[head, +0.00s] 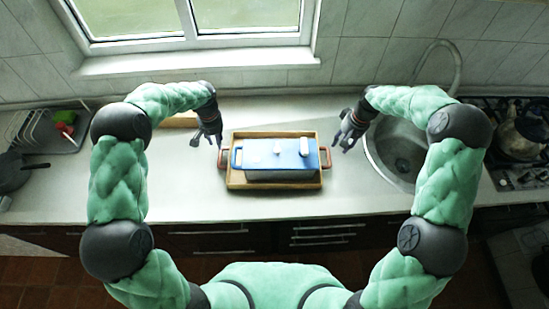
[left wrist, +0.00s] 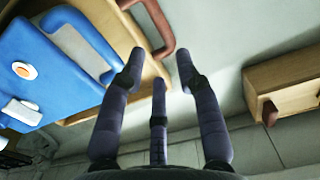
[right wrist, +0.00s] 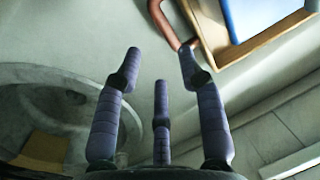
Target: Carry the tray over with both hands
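A wooden tray (head: 233,181) lies on the counter in the middle of the head view. Red-brown tray handles stick out at the left (head: 222,160) and right (head: 328,157) ends. My left gripper (head: 208,143) is open and empty beside the left handle, which shows beyond its fingertips in the left wrist view (left wrist: 165,30). My right gripper (head: 343,145) is open and empty beside the right handle, seen near one fingertip in the right wrist view (right wrist: 168,24). Neither gripper visibly holds a handle.
A sink (head: 390,160) with a tap is right of the tray. Another wooden object (head: 181,120) lies behind my left forearm and shows in the left wrist view (left wrist: 285,84). A dish rack (head: 40,132) and dark pan (head: 18,172) are far left.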

